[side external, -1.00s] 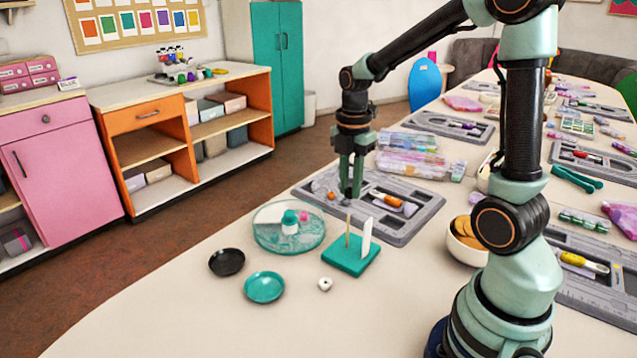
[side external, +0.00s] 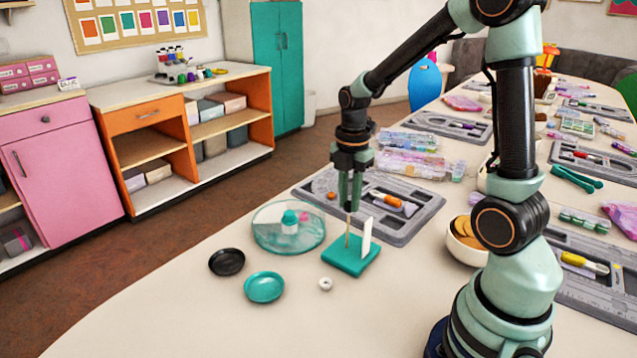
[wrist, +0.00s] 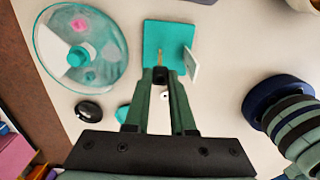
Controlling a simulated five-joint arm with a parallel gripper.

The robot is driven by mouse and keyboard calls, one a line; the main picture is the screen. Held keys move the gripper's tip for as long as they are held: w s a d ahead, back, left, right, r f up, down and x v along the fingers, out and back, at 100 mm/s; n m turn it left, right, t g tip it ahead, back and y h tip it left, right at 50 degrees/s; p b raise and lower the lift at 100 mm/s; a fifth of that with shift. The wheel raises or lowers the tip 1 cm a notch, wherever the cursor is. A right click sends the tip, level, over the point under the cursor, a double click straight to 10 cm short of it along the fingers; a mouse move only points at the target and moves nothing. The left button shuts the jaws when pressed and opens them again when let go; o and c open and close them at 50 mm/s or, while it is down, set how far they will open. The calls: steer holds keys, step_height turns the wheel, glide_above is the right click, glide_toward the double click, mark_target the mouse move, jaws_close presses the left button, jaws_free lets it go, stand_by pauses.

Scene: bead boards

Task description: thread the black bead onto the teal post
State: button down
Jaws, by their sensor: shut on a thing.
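The black bead (wrist: 160,75) is between my fingertips in the wrist view. The teal post stand has a square teal base (side external: 343,263), a thin upright tan rod (side external: 347,238) and a white upright card (side external: 366,238). In the wrist view the rod (wrist: 160,52) shows just beyond the bead, near its edge. My fingertips are close to the rod's top. I cannot tell whether the bead is around the rod.
A round clear tray (side external: 265,242) holds small pieces at left. A grey tool tray (side external: 425,222) lies behind. The front table is clear.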

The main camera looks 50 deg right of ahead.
mark_target(349, 210)
steer(key=shift+f, duration=1.25)
stand_by(0.7)
steer(key=shift+f, duration=0.35)
steer(key=shift+f, duration=0.1)
steer(key=c, duration=0.7)
jaws_free()
step_height(349, 210, up, 12)
steer(key=shift+r, duration=0.1)
